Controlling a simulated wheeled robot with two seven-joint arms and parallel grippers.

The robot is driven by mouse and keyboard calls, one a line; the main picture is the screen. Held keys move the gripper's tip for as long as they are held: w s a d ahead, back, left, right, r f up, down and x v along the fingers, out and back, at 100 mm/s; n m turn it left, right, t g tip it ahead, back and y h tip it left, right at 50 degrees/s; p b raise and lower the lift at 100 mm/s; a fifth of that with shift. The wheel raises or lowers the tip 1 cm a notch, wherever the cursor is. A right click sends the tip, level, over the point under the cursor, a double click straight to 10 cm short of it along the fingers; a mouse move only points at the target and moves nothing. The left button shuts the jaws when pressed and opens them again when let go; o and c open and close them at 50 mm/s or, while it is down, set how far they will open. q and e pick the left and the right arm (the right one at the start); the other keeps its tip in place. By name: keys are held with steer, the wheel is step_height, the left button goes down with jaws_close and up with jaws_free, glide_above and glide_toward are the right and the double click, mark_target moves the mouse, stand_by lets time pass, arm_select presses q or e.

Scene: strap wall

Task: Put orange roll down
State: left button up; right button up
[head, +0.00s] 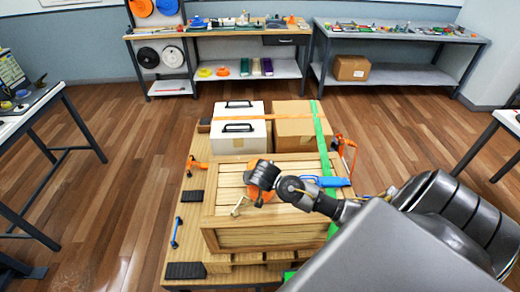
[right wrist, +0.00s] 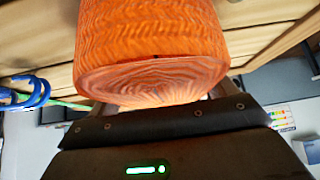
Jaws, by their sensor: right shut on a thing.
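The orange roll (right wrist: 150,45) fills the upper middle of the right wrist view, a ribbed orange cylinder with one coiled end toward the camera. In the head view the orange roll (head: 262,192) shows partly behind my right gripper (head: 258,187). My right gripper is shut on it, over the top of the slatted wooden crate (head: 228,240). I cannot tell whether the roll touches the crate lid. My left gripper is in neither view.
On the pallet, a white case (head: 232,137) and a cardboard box (head: 295,132) stand behind the crate. A green strap (head: 321,130) runs down the right side, near a blue buckle (head: 332,182). A metal hook (head: 238,206) lies on the lid. Workbenches (head: 400,35) line the back.

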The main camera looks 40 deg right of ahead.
steer(key=shift+f, duration=0.1)
steer(key=o, duration=1.2)
